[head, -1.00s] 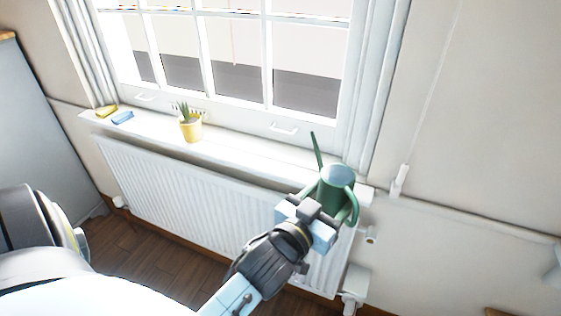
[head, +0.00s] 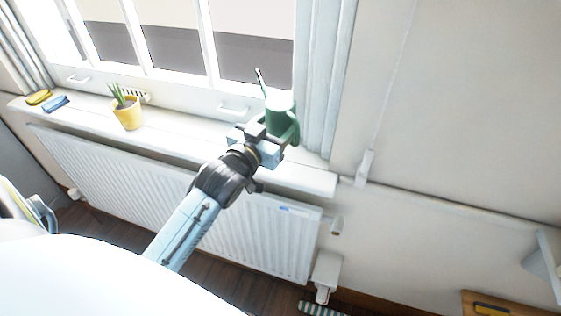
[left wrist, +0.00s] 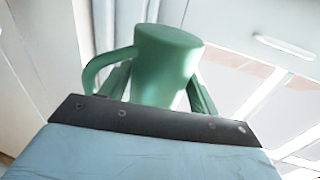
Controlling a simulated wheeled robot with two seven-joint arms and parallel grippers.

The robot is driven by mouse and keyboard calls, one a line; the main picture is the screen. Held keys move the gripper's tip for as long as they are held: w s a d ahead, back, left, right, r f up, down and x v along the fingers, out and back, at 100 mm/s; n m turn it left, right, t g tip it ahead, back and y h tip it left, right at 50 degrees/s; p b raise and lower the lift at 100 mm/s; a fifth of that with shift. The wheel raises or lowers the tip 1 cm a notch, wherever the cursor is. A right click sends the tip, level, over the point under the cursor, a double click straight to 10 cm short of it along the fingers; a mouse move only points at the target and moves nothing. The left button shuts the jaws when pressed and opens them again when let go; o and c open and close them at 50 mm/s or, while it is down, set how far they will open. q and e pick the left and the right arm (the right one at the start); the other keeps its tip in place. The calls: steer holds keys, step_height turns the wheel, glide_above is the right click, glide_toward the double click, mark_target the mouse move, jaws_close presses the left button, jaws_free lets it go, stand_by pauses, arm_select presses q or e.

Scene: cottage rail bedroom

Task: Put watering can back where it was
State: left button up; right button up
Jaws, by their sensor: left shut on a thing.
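The green watering can (head: 279,108) is held by my left gripper (head: 268,138) at the right part of the white windowsill (head: 305,177). Its thin spout points up and to the left, and its handle is on the right. In the left wrist view the can (left wrist: 165,62) stands between the two fingers of the gripper (left wrist: 160,95), with its handle at the left. The gripper hides the can's lower part in the head view, so I cannot tell whether its base touches the sill. My right gripper is not in view.
A yellow pot with a plant (head: 128,116), a blue item (head: 56,104) and a yellow item (head: 39,97) sit on the left of the sill. A white radiator (head: 150,180) is below. A curtain (head: 325,75) hangs close behind the can. The sill's middle is clear.

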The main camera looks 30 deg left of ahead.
arm_select(q)
step_height(320, 180, down, 5)
steer(key=shift+r+b, duration=0.2)
steer(key=shift+b, duration=0.3)
steer(key=shift+f, duration=0.25)
step_height(320, 180, down, 3)
steer(key=shift+r+b, duration=0.1)
steer(key=shift+b, duration=0.35)
steer(key=shift+f, duration=0.45)
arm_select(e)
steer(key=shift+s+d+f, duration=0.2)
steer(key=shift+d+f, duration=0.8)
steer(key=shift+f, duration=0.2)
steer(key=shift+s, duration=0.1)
arm_select(q)
steer(key=shift+f, duration=0.1)
steer(key=o, duration=0.9)
steer(key=shift+f, duration=0.1)
steer(key=o, duration=0.3)
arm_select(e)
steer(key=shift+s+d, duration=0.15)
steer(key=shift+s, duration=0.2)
